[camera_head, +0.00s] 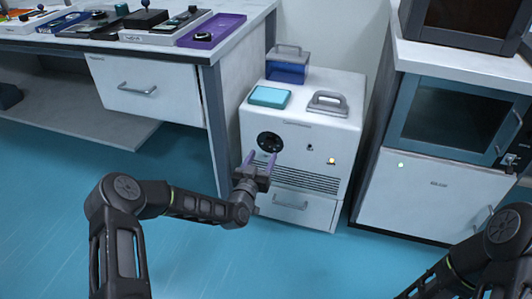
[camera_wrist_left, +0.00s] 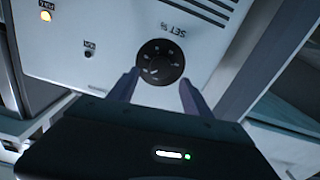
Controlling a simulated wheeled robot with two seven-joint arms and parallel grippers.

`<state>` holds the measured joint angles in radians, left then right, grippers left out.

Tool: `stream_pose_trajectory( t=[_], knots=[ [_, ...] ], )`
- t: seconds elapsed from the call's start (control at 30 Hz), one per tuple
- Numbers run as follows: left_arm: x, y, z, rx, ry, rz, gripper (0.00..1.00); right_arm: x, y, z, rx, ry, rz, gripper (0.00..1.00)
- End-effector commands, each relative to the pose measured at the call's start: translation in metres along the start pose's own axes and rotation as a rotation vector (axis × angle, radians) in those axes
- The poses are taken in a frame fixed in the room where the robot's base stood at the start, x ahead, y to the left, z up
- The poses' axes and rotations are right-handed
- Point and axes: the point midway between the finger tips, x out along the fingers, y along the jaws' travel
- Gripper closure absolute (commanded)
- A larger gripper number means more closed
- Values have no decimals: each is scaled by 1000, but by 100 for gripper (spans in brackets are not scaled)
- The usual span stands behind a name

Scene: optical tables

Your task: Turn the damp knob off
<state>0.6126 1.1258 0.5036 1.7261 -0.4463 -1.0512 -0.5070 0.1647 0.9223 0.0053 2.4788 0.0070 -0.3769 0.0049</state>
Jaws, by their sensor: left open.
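A round black knob (camera_head: 269,142) sits on the front of a white box-shaped unit (camera_head: 308,160). In the left wrist view the knob (camera_wrist_left: 161,62) shows white marks on its face, with "SET %" lettering beside it. My left gripper (camera_head: 262,160) is open in front of the unit. In the left wrist view its two purple fingers (camera_wrist_left: 158,88) point toward the knob, one to either side of it and a little short of it. I cannot tell whether they touch it. My right gripper is not in view; only part of that arm shows at lower right.
An orange light (camera_head: 332,161) and a small switch (camera_head: 309,147) are on the unit's front. A teal box (camera_head: 269,97), a grey handled piece (camera_head: 328,103) and a blue box (camera_head: 287,66) are on top. A workbench (camera_head: 150,55) stands left, a cabinet (camera_head: 421,195) right. The floor in front is clear.

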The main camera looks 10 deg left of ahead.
Motion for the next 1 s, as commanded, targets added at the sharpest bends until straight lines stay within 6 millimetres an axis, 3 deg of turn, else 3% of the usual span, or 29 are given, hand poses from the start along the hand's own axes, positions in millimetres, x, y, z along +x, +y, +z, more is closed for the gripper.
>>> stream_pose_trajectory(
  t=[0.3,0.6,1.0],
  knots=[
    [40,0,2,-1,0,-1,43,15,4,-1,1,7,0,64],
    [43,0,1,-1,-2,0,43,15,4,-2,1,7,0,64],
    [43,0,1,-1,-2,0,74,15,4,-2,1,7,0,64]
  ],
)
